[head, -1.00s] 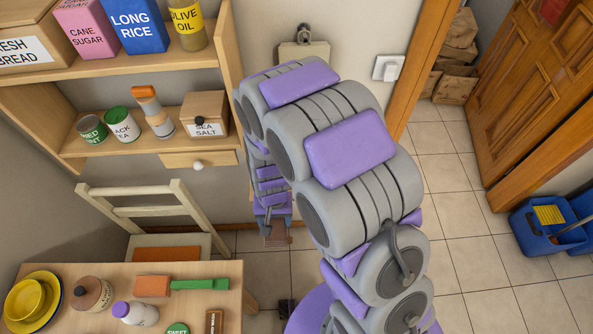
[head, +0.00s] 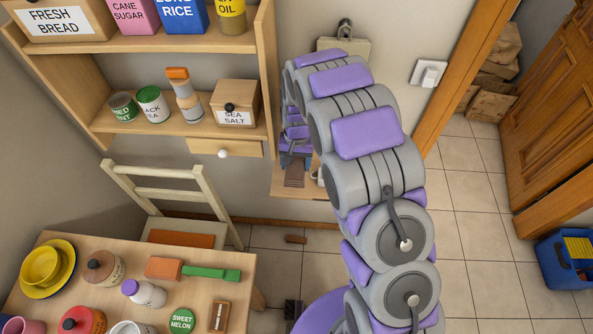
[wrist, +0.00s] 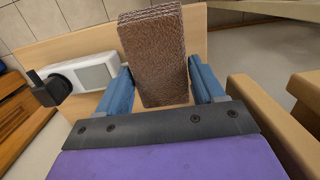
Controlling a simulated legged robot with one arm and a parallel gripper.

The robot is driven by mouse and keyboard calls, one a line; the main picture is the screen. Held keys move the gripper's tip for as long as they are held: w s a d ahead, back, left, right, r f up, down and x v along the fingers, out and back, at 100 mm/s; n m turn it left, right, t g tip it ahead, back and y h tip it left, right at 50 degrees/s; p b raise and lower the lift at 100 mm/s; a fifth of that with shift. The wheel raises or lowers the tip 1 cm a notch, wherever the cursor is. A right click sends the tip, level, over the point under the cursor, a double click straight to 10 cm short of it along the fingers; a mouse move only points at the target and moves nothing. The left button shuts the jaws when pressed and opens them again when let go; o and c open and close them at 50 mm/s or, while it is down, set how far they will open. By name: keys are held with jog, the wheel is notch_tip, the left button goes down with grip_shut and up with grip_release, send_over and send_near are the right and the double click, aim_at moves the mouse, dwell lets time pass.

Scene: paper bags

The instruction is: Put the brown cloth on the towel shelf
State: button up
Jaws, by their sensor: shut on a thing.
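The brown cloth (wrist: 155,55), a folded textured block, is between the two blue fingers of my gripper (wrist: 160,88) in the wrist view. My gripper (head: 295,163) is shut on it. In the head view the cloth (head: 294,178) hangs below the fingers, over a small wooden shelf (head: 283,191) on the wall, probably the towel shelf. The wrist view shows a wooden board (wrist: 90,42) behind the cloth. I cannot tell whether the cloth touches it. My arm hides the shelf's right part.
A white device with a black knob (wrist: 90,73) is beside the cloth. Wooden edges (wrist: 265,120) are close at the right in the wrist view. A cupboard (head: 262,80) with a drawer (head: 235,148) stands left of my arm. A chair (head: 165,190) and table (head: 215,275) are lower left.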

aim_at(296, 160)
jog(key=shift+w+a+f+b, duration=0.2)
jog(key=shift+w+f, duration=0.15)
jog(key=shift+f, duration=0.2)
jog(key=shift+w+a+f+b, duration=0.2)
jog(key=shift+w+f, duration=0.15)
jog(key=shift+f, duration=0.2)
jog(key=shift+d+f, duration=0.35)
jog(key=shift+f, duration=0.35)
notch_tip(296, 160, down, 3)
jog(key=shift+f+b, duration=0.2)
jog(key=shift+b, duration=0.5)
jog(key=shift+w+f, duration=0.15)
jog(key=shift+w, duration=0.1)
jog(key=shift+a, duration=0.2)
jog(key=o, duration=1.1)
jog(key=shift+d, duration=0.1)
